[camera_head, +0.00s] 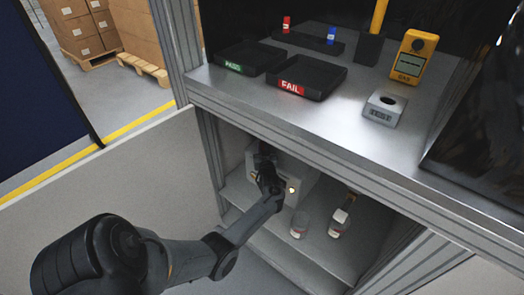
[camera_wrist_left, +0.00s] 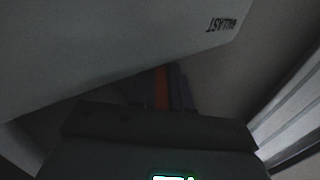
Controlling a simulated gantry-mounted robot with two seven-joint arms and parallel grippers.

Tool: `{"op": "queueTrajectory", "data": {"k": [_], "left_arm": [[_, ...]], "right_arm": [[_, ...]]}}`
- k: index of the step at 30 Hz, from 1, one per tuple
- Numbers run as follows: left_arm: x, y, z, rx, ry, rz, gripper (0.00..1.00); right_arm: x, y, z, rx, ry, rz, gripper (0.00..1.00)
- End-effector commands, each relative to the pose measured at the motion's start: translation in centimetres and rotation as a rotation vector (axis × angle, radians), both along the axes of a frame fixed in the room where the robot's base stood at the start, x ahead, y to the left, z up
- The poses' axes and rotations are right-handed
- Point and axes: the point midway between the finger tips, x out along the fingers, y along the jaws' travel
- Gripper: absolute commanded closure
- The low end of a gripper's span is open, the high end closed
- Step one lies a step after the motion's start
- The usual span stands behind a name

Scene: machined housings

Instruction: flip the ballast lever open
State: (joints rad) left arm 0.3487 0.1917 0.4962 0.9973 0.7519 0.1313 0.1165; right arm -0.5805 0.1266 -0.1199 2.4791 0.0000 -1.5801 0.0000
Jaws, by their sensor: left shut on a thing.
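The ballast housing (camera_head: 303,180) is a light grey box on the lower shelf, under the worktop. It fills the upper left of the left wrist view, with upside-down "BALLAST" lettering (camera_wrist_left: 222,25). My left gripper (camera_head: 268,181) is at the front of the housing, and its dark body covers part of it. In the left wrist view the left gripper (camera_wrist_left: 162,90) is shut on an orange-brown piece, which appears to be the ballast lever (camera_wrist_left: 161,88). Most of the lever is hidden, so its angle cannot be told. My right gripper is not in view.
Two small jars (camera_head: 299,224) stand on the lower shelf (camera_head: 285,252), right of my left arm. On the worktop (camera_head: 250,95) are the PASS tray (camera_head: 250,56), the FAIL tray (camera_head: 322,86), a yellow gas meter (camera_head: 414,57) and a grey device (camera_head: 385,107). A frame post bounds the left side.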

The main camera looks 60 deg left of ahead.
Motion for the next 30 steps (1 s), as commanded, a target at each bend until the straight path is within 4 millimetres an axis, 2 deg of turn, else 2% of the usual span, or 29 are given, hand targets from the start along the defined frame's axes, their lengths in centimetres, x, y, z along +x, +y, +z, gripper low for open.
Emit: {"op": "queueTrajectory", "data": {"k": [16,17,21,22,30], "left_arm": [[0.16,0.10,0.58,0.011,-0.008,0.032,1.00],[0.16,0.10,0.59,0.011,-0.008,0.031,0.82],[0.16,0.09,0.51,0.009,-0.006,0.031,0.60],[0.16,0.08,0.47,0.009,-0.006,0.031,0.57],[0.11,-0.03,0.22,0.005,-0.002,0.030,0.57]], "right_arm": [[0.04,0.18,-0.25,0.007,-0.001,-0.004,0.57],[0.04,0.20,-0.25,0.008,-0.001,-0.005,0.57],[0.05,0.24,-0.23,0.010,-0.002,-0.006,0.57],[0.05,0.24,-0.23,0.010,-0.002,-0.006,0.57],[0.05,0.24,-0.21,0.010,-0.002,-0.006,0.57]]}}
